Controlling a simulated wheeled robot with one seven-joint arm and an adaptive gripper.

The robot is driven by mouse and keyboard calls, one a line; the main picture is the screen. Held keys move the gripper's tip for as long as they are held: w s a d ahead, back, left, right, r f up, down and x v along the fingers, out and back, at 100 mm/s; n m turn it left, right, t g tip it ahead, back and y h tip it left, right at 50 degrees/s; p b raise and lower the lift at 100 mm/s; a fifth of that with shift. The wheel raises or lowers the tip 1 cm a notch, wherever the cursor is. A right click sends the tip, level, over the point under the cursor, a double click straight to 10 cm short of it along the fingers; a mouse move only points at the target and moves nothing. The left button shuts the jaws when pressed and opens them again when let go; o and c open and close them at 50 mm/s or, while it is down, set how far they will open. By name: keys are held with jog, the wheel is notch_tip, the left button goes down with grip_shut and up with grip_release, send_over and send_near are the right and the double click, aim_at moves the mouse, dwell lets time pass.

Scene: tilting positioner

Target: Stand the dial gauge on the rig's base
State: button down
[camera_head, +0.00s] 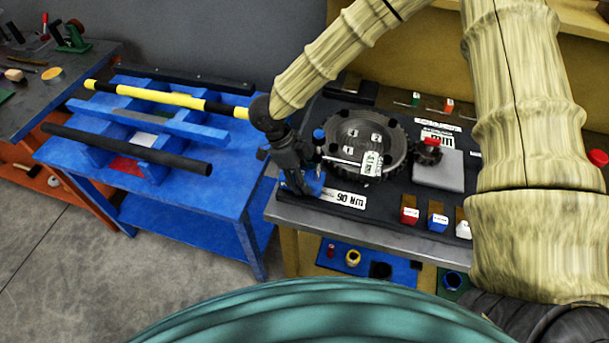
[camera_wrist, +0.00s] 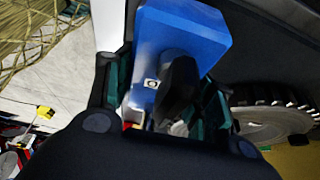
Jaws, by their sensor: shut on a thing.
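My gripper (camera_head: 298,180) points down at the left front of the rig's dark base (camera_head: 385,205). In the wrist view my gripper (camera_wrist: 168,105) has its green-padded fingers shut around a blue block with a black knob (camera_wrist: 185,28), which seems to be the dial gauge's stand. In the head view this blue block (camera_head: 316,184) is low beside the fingers, near the base surface; I cannot tell whether it touches. The gauge's dial face cannot be made out. The toothed round table (camera_head: 385,135) of the rig is just right of my gripper.
A small blue-capped post (camera_head: 318,135) stands close to my gripper. A white label (camera_head: 345,198) lies in front of the round table. A grey block (camera_head: 438,170) and red, blue and white labelled blocks (camera_head: 437,218) are to the right. A blue bench (camera_head: 225,185) stands left.

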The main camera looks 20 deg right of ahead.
jog(key=shift+f, duration=0.35)
jog(key=c, duration=0.5)
grip_release()
jog(key=shift+f, duration=0.1)
jog(key=v, duration=1.2)
jog(key=shift+s, duration=0.1)
